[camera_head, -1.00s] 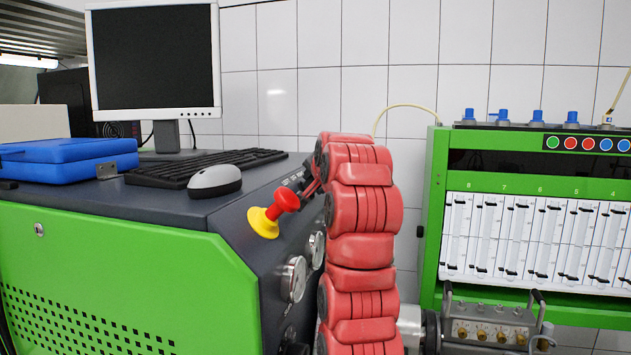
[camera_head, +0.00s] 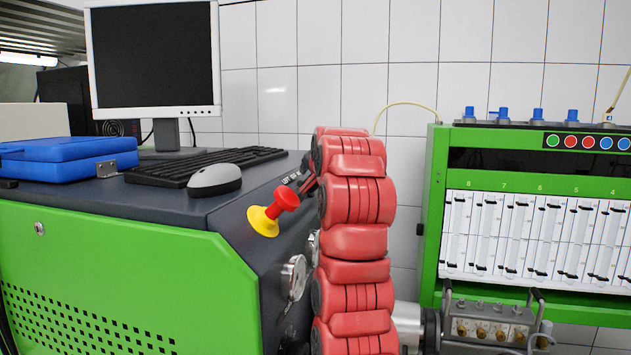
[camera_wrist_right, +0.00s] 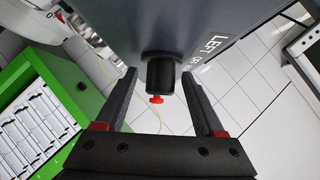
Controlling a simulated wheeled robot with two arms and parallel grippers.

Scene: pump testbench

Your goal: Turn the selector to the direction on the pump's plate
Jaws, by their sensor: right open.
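The selector (camera_wrist_right: 160,75), a dark round knob with a red tip (camera_wrist_right: 156,99), stands out from a dark panel in the right wrist view. My right gripper (camera_wrist_right: 158,84) is open, with one finger on each side of the knob; I see gaps on both sides. White lettering (camera_wrist_right: 215,47) on the panel reads LEFT, then letters partly hidden by a finger. I cannot make out the pump's plate. My left gripper is out of view.
A red button on a yellow base (camera_head: 264,221) sticks out of the green and dark console (camera_head: 130,270), left of my arm. Gauges (camera_head: 293,278) sit below it. A green test bench (camera_head: 432,220) stands right. A keyboard and mouse lie on the console.

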